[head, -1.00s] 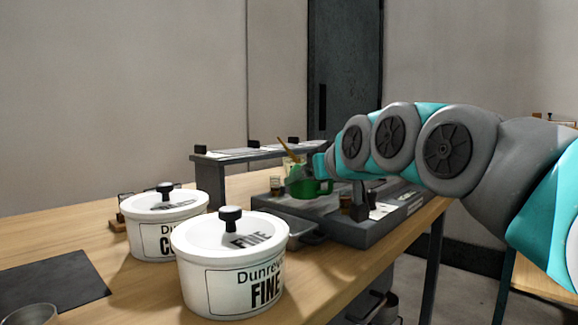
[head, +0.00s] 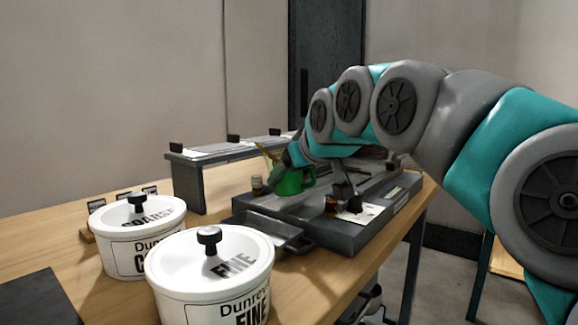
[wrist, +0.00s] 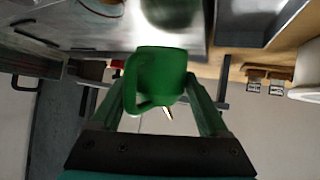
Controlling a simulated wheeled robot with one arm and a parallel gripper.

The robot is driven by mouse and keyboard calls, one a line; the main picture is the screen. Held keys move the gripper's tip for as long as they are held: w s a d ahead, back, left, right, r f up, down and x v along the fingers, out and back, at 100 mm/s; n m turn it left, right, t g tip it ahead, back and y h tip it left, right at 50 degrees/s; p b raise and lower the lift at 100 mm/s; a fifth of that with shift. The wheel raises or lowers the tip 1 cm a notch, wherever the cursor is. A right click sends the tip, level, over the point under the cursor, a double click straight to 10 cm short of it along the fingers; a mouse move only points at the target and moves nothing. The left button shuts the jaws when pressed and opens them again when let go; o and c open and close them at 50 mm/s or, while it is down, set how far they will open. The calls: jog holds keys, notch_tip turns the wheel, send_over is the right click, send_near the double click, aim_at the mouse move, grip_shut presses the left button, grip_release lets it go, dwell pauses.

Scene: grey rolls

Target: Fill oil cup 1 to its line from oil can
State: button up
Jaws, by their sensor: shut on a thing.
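The green oil can (head: 291,182) is above the grey machine bed, its pale spout (head: 267,158) pointing up and left. In the wrist view the can (wrist: 158,75) sits between the two fingers of my gripper (wrist: 160,88), which is shut on it. In the head view my gripper (head: 292,158) is partly hidden by my arm. A small brown cup (head: 257,184) stands left of the can, and another brown cup (head: 331,205) stands to its right. I cannot tell which is oil cup 1, nor see a fill line or oil level.
Two white lidded tubs, coarse (head: 125,255) and fine (head: 180,285), stand at the front left. The machine bed (head: 375,228) carries a white paper (head: 360,213). A grey raised shelf (head: 187,185) is behind.

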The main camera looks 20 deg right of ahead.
jog(key=shift+s+d+r+n+g+h+p, duration=0.2)
jog(key=shift+g+p, duration=0.35)
jog(key=shift+p, duration=0.4)
jog(key=shift+s+d+r+n+g+h+p, duration=0.1)
jog(key=shift+s+d+r+g+h+p, duration=0.15)
jog(key=shift+g+p, duration=0.5)
jog(key=shift+a+p, duration=0.1)
jog(key=shift+p, duration=0.55)
jog(key=shift+s+r+g+h+p, duration=0.1)
jog(key=shift+g+h+p, duration=0.3)
jog(key=shift+p, duration=0.1)
jog(key=r+g+p, duration=0.1)
jog(key=p, duration=0.2)
jog(key=shift+n+h, duration=0.35)
jog(key=shift+n, duration=0.05)
jog(key=shift+r+g, duration=0.35)
jog(key=shift+g, duration=0.05)
